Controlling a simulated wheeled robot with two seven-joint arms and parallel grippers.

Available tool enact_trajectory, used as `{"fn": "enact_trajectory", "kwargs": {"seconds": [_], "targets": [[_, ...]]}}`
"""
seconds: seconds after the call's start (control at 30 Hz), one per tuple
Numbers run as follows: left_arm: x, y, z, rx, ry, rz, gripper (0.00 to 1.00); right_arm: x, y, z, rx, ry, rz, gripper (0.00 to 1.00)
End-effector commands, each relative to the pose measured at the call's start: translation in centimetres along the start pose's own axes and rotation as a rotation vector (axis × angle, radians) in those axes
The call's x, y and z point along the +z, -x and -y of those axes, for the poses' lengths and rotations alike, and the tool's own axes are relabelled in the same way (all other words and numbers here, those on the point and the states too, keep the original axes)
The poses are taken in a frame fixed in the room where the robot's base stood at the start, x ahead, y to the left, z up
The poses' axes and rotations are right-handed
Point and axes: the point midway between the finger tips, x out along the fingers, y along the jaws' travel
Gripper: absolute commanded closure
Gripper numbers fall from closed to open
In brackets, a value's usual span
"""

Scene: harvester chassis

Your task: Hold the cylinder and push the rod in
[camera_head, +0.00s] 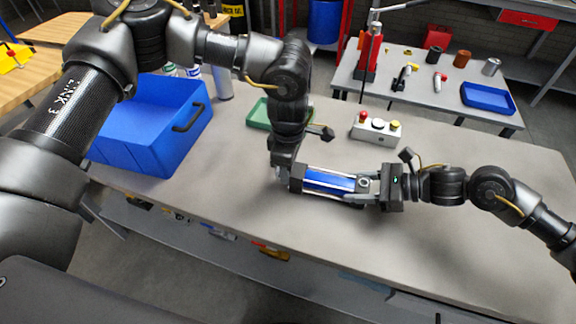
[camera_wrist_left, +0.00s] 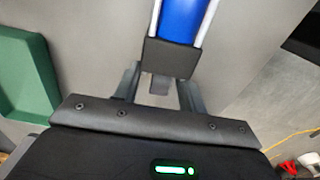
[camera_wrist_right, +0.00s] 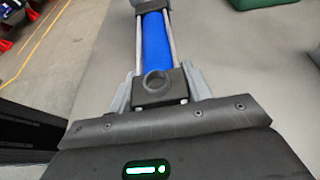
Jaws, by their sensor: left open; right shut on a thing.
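The hydraulic cylinder, with a blue barrel, pale tie rods and dark end caps, lies level across the middle of the head view (camera_head: 329,181). My right gripper (camera_head: 365,188) is shut on its right end cap, which has a round port. The right wrist view shows the fingers (camera_wrist_right: 158,92) on both sides of that cap, with the blue barrel (camera_wrist_right: 155,40) beyond. My left gripper (camera_head: 284,172) is at the cylinder's left end, pointing down. In the left wrist view its open fingers (camera_wrist_left: 160,88) flank a short grey rod end (camera_wrist_left: 159,86) at the black end cap (camera_wrist_left: 170,57). Contact there is unclear.
A blue crate (camera_head: 150,125) stands at the table's left. A green tray (camera_head: 259,114) lies behind my left gripper. A button box (camera_head: 377,128) stands behind the cylinder. The grey table (camera_head: 450,260) is clear at front right.

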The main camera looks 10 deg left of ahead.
Motion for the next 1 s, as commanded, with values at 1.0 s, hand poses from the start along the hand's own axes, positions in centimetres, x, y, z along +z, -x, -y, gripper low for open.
{"fn": "enact_trajectory", "kwargs": {"seconds": [1.0], "targets": [[0.1, 12.0, 0.0, 0.000, -0.001, 0.002, 0.55, 0.0, -0.1, 0.0, 0.000, -0.002, 0.002, 0.92]]}}
